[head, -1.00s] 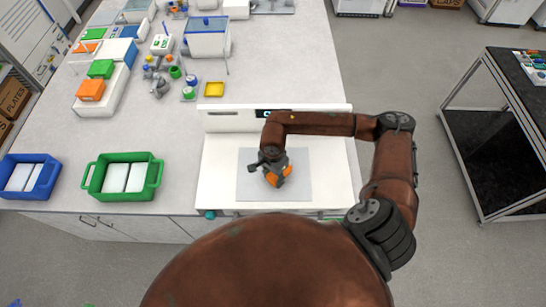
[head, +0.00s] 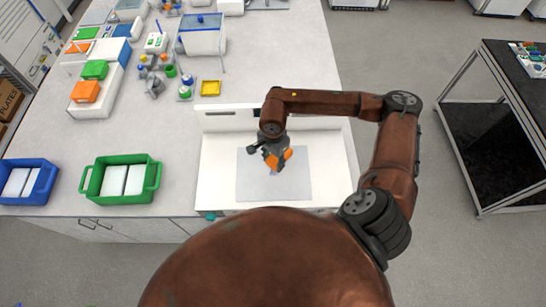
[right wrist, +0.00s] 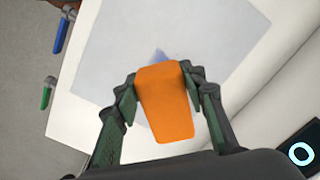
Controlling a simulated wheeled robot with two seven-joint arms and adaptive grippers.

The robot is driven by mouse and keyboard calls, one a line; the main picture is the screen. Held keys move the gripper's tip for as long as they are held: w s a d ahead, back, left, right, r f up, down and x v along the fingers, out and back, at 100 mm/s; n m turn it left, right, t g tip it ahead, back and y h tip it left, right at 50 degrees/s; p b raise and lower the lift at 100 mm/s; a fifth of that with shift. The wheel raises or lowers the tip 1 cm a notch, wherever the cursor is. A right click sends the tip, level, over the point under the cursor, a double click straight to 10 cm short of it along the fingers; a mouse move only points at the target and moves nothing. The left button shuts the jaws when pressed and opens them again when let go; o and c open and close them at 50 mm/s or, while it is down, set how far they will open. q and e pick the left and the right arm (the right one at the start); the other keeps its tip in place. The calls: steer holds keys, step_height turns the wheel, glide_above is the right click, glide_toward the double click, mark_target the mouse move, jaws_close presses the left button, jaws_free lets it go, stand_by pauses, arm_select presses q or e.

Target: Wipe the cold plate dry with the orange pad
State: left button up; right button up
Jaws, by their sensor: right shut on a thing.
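The cold plate is a grey square (head: 253,185) set in a white unit (head: 218,180) at the counter's front. My right gripper (head: 277,159) is over the plate's upper right part in the head view. In the right wrist view, the right gripper (right wrist: 163,88) is shut on the orange pad (right wrist: 165,112), with one finger on each side of it. The plate (right wrist: 200,35) lies beyond the pad. A small bluish patch (right wrist: 158,55) shows on the plate just past the pad's end. I cannot tell whether the pad touches the plate. My left gripper is not in view.
A green bin (head: 90,190) and a blue bin (head: 45,190) with white contents stand to the left. A yellow tray (head: 210,88) and lab items stand behind. In the wrist view, blue and green handles (right wrist: 47,92) are at the unit's edge.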

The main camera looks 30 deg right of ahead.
steer(key=shift+s+r, duration=0.1)
steer(key=shift+r, duration=0.85)
